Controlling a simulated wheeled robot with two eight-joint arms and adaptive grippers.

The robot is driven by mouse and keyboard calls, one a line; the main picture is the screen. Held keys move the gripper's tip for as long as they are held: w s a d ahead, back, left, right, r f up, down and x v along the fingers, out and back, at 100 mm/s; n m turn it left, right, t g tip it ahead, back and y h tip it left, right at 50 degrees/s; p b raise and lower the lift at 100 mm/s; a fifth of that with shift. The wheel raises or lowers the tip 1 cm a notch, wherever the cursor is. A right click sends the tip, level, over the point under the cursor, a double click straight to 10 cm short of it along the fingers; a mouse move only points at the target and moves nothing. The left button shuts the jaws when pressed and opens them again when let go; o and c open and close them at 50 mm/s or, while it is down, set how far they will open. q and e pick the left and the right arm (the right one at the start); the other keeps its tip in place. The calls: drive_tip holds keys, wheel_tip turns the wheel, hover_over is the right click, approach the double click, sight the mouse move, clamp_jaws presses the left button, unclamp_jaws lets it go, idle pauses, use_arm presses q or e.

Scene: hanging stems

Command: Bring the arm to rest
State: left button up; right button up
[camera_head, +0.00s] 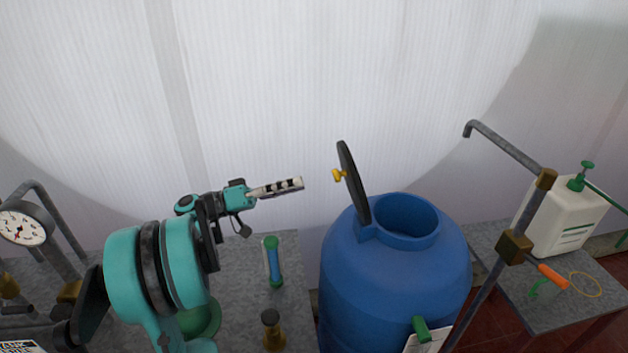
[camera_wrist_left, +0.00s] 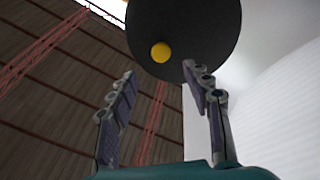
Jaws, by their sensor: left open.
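My left gripper (camera_head: 290,186) is in the middle of the head view, held up in the air left of the blue barrel. It points right, toward the barrel's raised black lid. In the left wrist view its two fingers (camera_wrist_left: 160,85) stand apart with nothing between them. The black lid (camera_head: 352,185) with its yellow knob (camera_head: 339,175) stands upright on the blue barrel (camera_head: 395,280), whose mouth is open. The lid (camera_wrist_left: 190,30) also shows beyond the fingertips in the left wrist view, apart from them as far as I can see. My right gripper is not in view.
A grey table on the left holds a blue-green tube (camera_head: 273,262), a brass-coloured fitting (camera_head: 272,328) and a pressure gauge (camera_head: 22,224). A metal pipe (camera_head: 505,150) rises right of the barrel. A white pump bottle (camera_head: 562,225) and an orange-handled tool (camera_head: 552,276) are on the right table.

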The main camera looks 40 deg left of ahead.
use_arm(q)
drive_tip(key=shift+v, duration=0.9)
drive_tip(key=shift+d, duration=0.1)
drive_tip(key=w+d+f+n+g+y+b, duration=0.1)
drive_tip(key=d+f+g+y, duration=0.1)
drive_tip(key=d+f, duration=0.35)
drive_tip(key=d+f+n+g+y+b, duration=0.1)
drive_tip(key=d+f+g, duration=0.1)
drive_tip(key=d, duration=0.6)
drive_tip(key=w+d+f+g+y+b, duration=0.1)
drive_tip(key=d+f+g+y, duration=0.15)
drive_tip(key=d, duration=0.35)
drive_tip(key=s+d+f+m+y+b, duration=0.1)
drive_tip(key=s+d+f+y, duration=0.1)
drive_tip(key=s+f+y, duration=0.2)
drive_tip(key=s+d+f+m+y+b, duration=0.1)
drive_tip(key=s+d+f+y+b, duration=0.1)
drive_tip(key=s+f, duration=0.6)
drive_tip(key=shift+s+d+f+y, duration=0.15)
drive_tip(key=shift+d+f+y, duration=0.8)
drive_tip(key=shift+y, duration=0.4)
